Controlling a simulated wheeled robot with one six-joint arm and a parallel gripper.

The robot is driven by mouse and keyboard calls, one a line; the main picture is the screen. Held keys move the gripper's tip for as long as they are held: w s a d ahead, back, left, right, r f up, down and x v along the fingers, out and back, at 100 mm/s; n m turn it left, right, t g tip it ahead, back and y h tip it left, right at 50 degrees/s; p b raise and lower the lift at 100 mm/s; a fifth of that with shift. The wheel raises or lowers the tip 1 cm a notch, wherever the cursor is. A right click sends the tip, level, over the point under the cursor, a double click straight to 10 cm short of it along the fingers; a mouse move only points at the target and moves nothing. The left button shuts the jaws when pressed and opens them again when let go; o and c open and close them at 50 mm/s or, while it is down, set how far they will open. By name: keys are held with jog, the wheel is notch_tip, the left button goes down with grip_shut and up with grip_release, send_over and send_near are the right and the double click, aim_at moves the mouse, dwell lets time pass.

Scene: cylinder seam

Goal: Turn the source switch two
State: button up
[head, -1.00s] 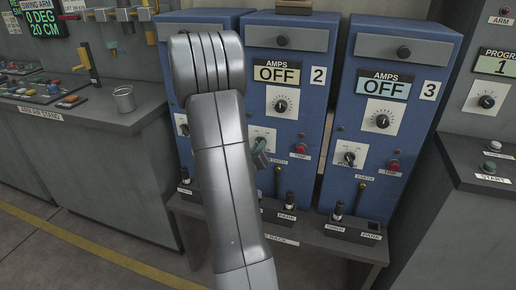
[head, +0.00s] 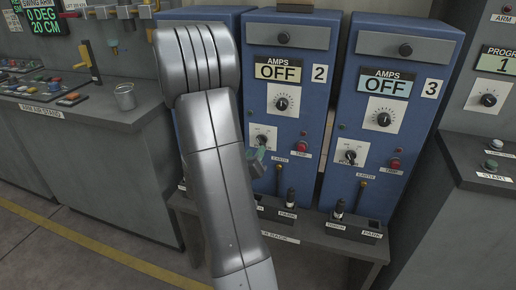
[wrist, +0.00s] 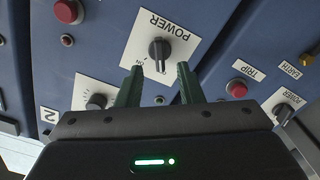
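Source two is the middle blue cabinet (head: 310,110), marked "2", and its amps display (head: 277,70) reads OFF. Its power switch (head: 262,138) is a black knob on a white plate, left of a red trip button. In the wrist view, which is upside down, the power switch (wrist: 158,48) faces me between and just beyond the green fingertips. My gripper (wrist: 159,67) is open and empty, with one finger on each side of the knob's line. I cannot tell whether they touch the knob. In the head view my gripper (head: 257,159) is just below the switch.
Source three (head: 390,120) stands to the right, also showing OFF. Source one is mostly hidden behind my arm. A red trip button (head: 302,147) is close by.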

aim_at(260, 144)
jog(key=v, duration=0.9)
jog(key=shift+w, duration=0.1)
jog(key=x, duration=1.4)
